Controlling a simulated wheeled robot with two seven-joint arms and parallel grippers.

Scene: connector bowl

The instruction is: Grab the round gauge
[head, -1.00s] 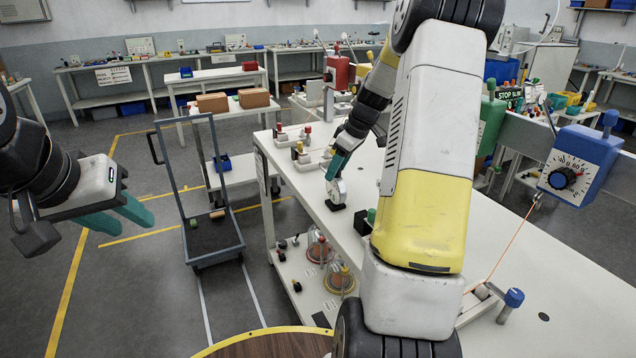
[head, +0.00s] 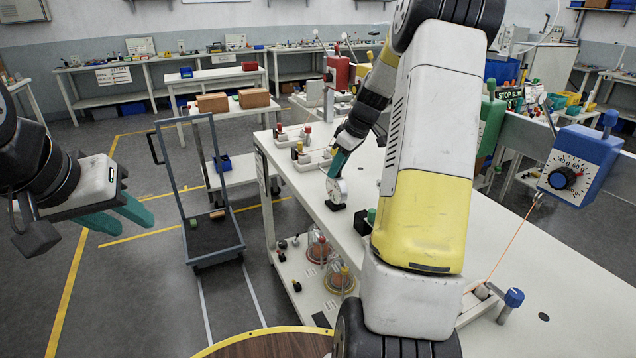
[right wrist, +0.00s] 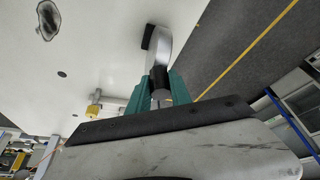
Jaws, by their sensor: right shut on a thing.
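The round gauge (head: 337,190) stands upright on its small black base near the left edge of the white table, with its pale round body above the base. My right gripper (head: 336,163) is at the top of the gauge. In the right wrist view, its teal fingers (right wrist: 159,92) are shut on the dark knob-like part of the gauge (right wrist: 159,50). Part of the gauge is hidden by the fingers. My left gripper (head: 128,215) is held over the floor at the left, its teal fingers apart, with nothing between them.
The white table (head: 480,240) holds connector blocks (head: 304,160) behind the gauge. A blue dial box (head: 580,170) with a cord is at the right. A cart (head: 212,235) stands left of the table. My right arm hides the table's middle.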

